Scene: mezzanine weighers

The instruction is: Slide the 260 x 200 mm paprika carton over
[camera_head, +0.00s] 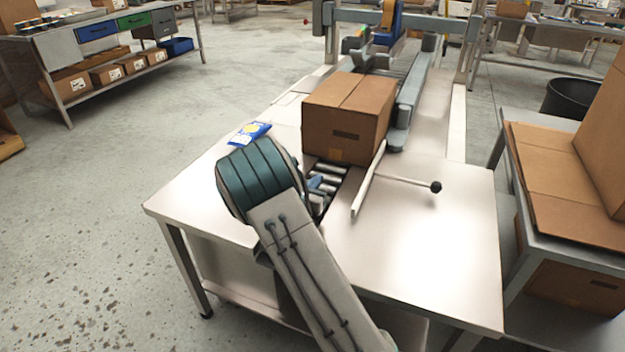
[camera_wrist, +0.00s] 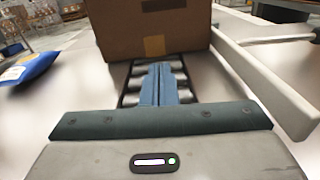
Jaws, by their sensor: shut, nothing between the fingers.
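The brown paprika carton (camera_head: 345,120) stands upright on the roller track in the middle of the table, with a dark label and a tape patch on its near face. Its near face also fills the top of the wrist view (camera_wrist: 153,28). My gripper (camera_head: 322,186) is shut and empty over the rollers, on the near side of the carton. In the wrist view the blue fingers (camera_wrist: 158,72) lie together and point at the tape patch. I cannot tell whether the fingertips touch the carton. My arm hides part of the near rollers.
A pale guide bar (camera_head: 368,180) with a black-knobbed rod (camera_head: 436,187) stands right of the rollers. The taping machine (camera_head: 385,45) is behind the carton. Flat cardboard (camera_head: 550,165) lies on the right-hand table.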

